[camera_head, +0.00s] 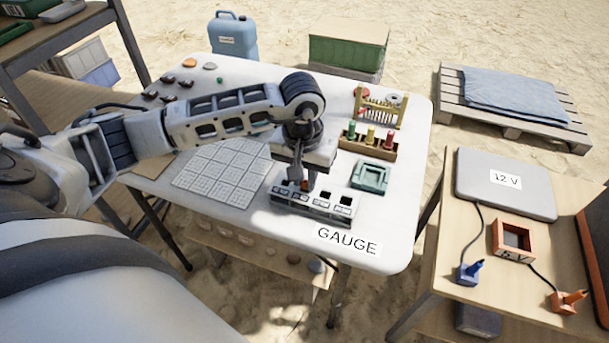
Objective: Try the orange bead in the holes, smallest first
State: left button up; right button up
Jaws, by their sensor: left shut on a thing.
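The gauge (345,218) is a pale block with dark holes in its top, near the front edge of the white table. A dark hole shows clearly near its right end. My left gripper (302,180) points down over the left to middle part of the gauge. It is shut on the orange bead (304,185), a small orange-red spot between the fingertips. The fingers and bead hide part of the gauge's holes. I cannot tell whether the bead touches the gauge or hovers just above it. My right gripper is not in view.
A white gridded tray (215,180) lies left of the gauge. A green square holder (370,177) and a wooden rack of coloured spools (372,146) stand behind it to the right. A GAUGE label (347,242) lies in front. Small dark pieces (168,98) lie at the back left.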

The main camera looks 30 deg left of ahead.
aim_at(305, 182)
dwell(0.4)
pick_arm(q)
jog(key=o, duration=1.2)
jog(key=shift+o, duration=0.2)
jog(key=shift+r+p, duration=0.75)
jog(key=shift+r, duration=0.75)
jog(key=shift+r+p, duration=0.7)
jog(key=shift+r, duration=0.85)
